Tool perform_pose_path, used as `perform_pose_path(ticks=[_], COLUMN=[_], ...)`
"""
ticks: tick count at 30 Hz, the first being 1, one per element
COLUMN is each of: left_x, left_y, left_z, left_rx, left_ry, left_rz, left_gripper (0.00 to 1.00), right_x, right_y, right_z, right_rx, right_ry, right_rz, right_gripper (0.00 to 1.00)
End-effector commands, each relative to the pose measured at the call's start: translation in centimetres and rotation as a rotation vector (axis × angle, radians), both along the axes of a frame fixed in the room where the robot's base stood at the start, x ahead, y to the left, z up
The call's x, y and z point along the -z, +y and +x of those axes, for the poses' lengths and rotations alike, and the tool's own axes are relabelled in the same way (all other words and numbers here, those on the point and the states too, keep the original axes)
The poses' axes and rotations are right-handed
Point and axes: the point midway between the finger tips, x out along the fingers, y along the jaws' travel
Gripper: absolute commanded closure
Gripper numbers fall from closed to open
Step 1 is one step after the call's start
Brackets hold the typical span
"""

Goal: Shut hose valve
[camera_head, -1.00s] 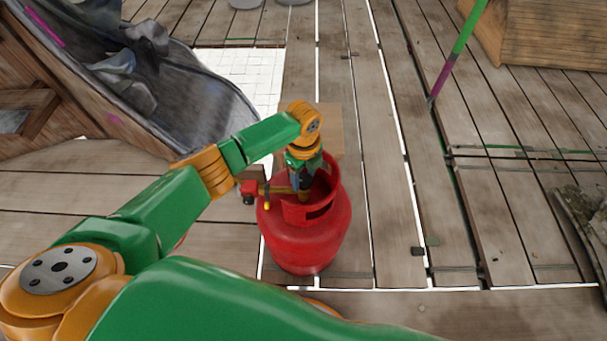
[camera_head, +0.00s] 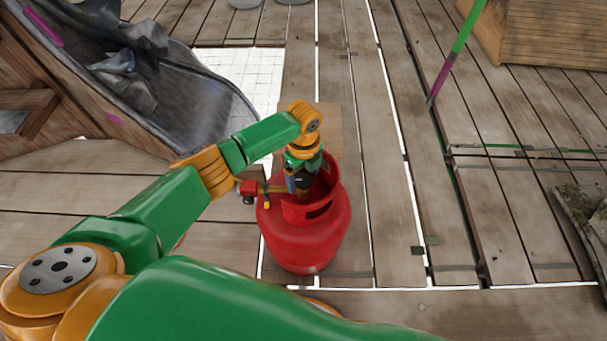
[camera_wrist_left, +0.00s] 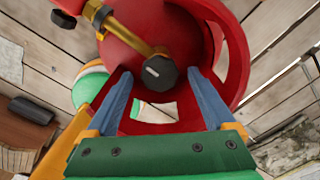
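A red gas cylinder (camera_head: 305,238) stands upright on the planks, with a red collar (camera_head: 322,208) around its top. A brass valve pipe (camera_wrist_left: 132,40) runs across the top to a dark round knob (camera_wrist_left: 160,73) with a pale mark. A red fitting (camera_head: 249,187) sits at the pipe's outer end, with a small yellow part (camera_head: 267,203) beside it. My left gripper (camera_wrist_left: 160,78) points down into the collar. Its blue fingers are spread, one each side of the knob, with visible gaps. My right gripper is not in view.
The collar wall surrounds the fingers closely. A brown board (camera_head: 327,130) lies behind the cylinder. A grey chute-like trough (camera_head: 190,95) stands at the upper left, and a wooden crate (camera_head: 555,35) at the upper right. Planks (camera_head: 385,220) right of the cylinder are clear.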

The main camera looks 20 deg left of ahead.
Motion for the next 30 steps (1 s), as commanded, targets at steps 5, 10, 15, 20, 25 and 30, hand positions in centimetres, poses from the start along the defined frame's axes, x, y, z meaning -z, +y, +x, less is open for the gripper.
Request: perform_pose_path(ticks=[5, 10, 15, 20, 25, 30], left_x=[-0.8, -4.6, -6.9, -7.1, -7.1, -7.1], left_y=[0.0, 0.0, 0.0, 0.0, 0.0, 0.0], left_z=[0.1, 0.1, 0.0, 0.0, 0.0, 0.0], left_rx=[-0.001, 0.000, 0.000, 0.000, 0.000, 0.000], left_ry=[-0.002, -0.003, -0.002, 0.001, 0.000, 0.000], left_rz=[0.000, -0.001, -0.001, 0.000, 0.000, 0.000], left_gripper=[0.12, 0.12, 0.12, 0.12, 0.12, 0.12], right_x=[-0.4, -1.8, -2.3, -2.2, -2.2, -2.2], right_y=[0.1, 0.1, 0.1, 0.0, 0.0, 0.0], right_z=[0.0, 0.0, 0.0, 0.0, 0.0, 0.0], right_rx=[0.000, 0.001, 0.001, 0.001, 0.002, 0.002], right_ry=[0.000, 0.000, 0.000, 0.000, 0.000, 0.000], right_rz=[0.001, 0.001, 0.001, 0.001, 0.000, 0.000], right_gripper=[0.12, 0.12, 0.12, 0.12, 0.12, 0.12])
